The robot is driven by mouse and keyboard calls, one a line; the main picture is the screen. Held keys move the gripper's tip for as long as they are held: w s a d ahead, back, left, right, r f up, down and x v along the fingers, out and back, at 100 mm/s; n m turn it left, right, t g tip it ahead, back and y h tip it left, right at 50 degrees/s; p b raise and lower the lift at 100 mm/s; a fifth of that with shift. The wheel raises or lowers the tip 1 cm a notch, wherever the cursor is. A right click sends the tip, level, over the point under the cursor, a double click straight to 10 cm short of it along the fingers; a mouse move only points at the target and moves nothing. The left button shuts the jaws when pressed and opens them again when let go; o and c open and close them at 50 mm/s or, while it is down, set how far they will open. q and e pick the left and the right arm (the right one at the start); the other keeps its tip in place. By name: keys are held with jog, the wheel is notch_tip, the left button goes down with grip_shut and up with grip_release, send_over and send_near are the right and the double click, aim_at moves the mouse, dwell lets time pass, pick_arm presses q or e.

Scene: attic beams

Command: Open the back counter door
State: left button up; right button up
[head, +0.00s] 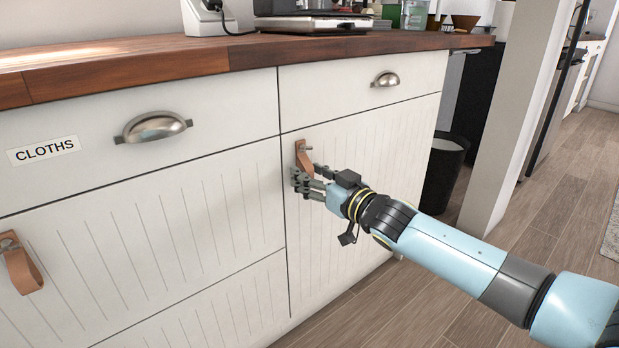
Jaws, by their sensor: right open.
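A white grooved counter door (340,240) is closed under the counter, right of the wide drawers. A brown leather pull (304,158) hangs from a metal stud near its upper left corner. My right gripper (304,178) is open, with its fingertips at the lower part of the leather pull. I cannot tell whether the fingers touch it or stand just in front of it. My right arm reaches in from the lower right. My left gripper is not in view.
A wooden countertop (180,57) runs above, with a small drawer (350,82) over the door. A drawer labelled CLOTHS (70,150) is at left. A dark bin (446,165) and a white post (515,120) stand at right. The wooden floor (400,300) in front is clear.

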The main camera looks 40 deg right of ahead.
jog(key=shift+w, duration=0.25)
grip_shut()
dwell(0.4)
